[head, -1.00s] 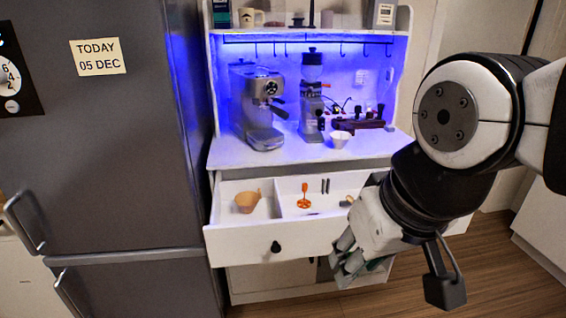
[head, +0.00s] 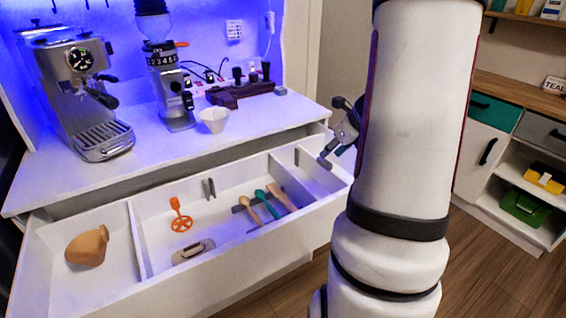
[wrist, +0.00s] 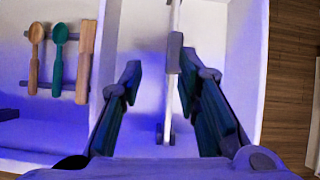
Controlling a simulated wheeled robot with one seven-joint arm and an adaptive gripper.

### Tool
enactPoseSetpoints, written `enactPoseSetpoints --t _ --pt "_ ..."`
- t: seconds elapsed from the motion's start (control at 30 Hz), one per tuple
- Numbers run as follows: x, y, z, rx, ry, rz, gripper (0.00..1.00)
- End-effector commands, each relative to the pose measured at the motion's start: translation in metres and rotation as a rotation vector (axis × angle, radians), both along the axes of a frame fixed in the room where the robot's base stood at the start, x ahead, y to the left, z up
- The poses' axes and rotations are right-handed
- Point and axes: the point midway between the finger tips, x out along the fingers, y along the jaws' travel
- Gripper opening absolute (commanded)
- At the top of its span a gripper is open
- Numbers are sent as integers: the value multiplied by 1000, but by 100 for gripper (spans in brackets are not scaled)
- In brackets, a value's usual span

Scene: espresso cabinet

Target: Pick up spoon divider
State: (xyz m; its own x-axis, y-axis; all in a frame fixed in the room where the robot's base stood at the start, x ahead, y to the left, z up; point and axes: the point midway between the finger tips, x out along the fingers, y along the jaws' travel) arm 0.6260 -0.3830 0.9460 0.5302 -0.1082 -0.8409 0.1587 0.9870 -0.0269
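A thin white upright strip with grey pieces at its middle and lower end, which looks like the spoon divider (wrist: 174,95), stands in the drawer's narrow right compartment in the wrist view. My gripper (wrist: 160,75) is open, one finger on each side of the strip, with gaps showing on both sides. I cannot tell how far the fingertips are above it. In the head view my gripper (head: 331,140) is over the right end of the drawer, partly hidden by my arm. Several spoons (head: 265,203) lie across grey bars in the middle compartment.
The open white drawer (head: 290,232) also holds an orange whisk-like tool (head: 181,217), a grey-beige tool (head: 193,251) and a tan cup-like item (head: 88,246). The drawer's right wall (wrist: 247,90) is close to my right finger. The counter (head: 175,155) carries coffee machines and a white cup (head: 214,119).

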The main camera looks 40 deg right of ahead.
Motion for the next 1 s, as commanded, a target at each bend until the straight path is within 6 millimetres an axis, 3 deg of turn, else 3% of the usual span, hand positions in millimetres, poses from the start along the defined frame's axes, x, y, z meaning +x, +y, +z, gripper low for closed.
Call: enactPoseSetpoints --t 0.17,0.5,0.83,1.0 --pt "-1 -16 -21 30 -5 -85 30" --pt "31 -23 -71 29 -5 -80 30" --pt "40 -26 -88 28 -5 -78 30" --pt "48 -31 -110 29 -4 -79 30"
